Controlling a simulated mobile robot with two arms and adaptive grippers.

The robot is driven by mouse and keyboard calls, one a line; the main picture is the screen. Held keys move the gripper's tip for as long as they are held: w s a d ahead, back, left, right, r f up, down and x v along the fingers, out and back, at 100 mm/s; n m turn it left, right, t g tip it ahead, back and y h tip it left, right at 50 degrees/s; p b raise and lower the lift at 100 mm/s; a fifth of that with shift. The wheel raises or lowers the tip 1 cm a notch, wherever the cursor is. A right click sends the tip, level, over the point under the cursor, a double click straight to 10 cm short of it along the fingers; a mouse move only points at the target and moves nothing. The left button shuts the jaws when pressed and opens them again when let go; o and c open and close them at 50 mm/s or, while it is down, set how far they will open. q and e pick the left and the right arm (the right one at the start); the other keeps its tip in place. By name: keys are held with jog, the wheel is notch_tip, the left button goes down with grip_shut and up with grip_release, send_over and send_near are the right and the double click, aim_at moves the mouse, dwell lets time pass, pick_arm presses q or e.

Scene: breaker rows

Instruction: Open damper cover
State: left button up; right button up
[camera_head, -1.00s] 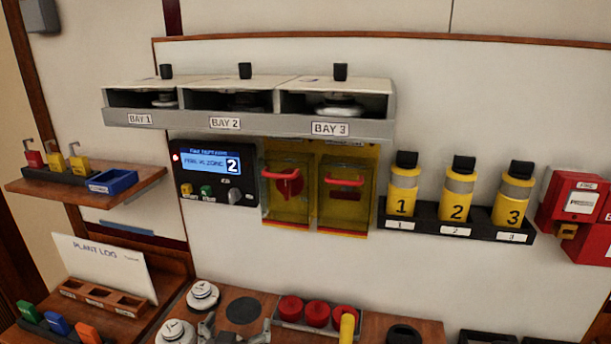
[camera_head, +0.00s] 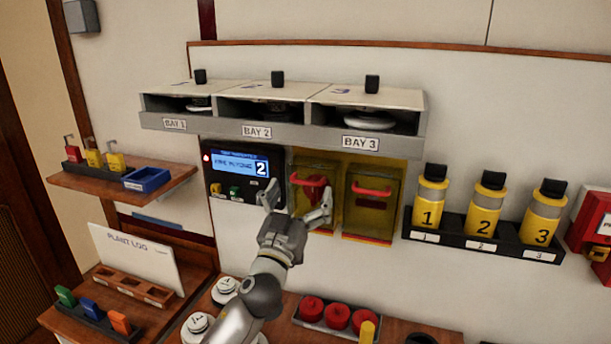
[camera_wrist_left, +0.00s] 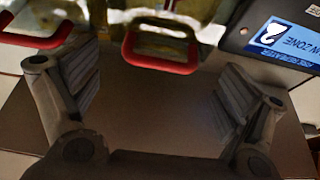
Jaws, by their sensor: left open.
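Two clear damper covers in yellow frames, each with a red handle, sit side by side under the bays. In the head view the left cover (camera_head: 302,167) has a red part behind it; the right cover (camera_head: 372,212) is beside it. Both look closed. My left gripper (camera_head: 298,203) is open and empty in front of the left cover, partly hiding its lower half. In the left wrist view, the left cover's red handle (camera_wrist_left: 160,64) lies ahead between the spread fingers (camera_wrist_left: 160,88), apart from them. The other red handle (camera_wrist_left: 35,38) is at the left. My right gripper is out of view.
A panel with a lit blue screen (camera_head: 238,166) adjoins the left cover. The grey bay shelf (camera_head: 290,132) juts out above. Numbered yellow canisters (camera_head: 486,208) stand in a rack at right. Red caps (camera_head: 337,317) in a tray and a wooden bench lie below.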

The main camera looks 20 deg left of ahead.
aim_at(305, 184)
pick_arm(q)
jog(key=shift+p+x, duration=0.35)
jog(key=shift+x, duration=1.3)
jog(key=shift+c, duration=0.3)
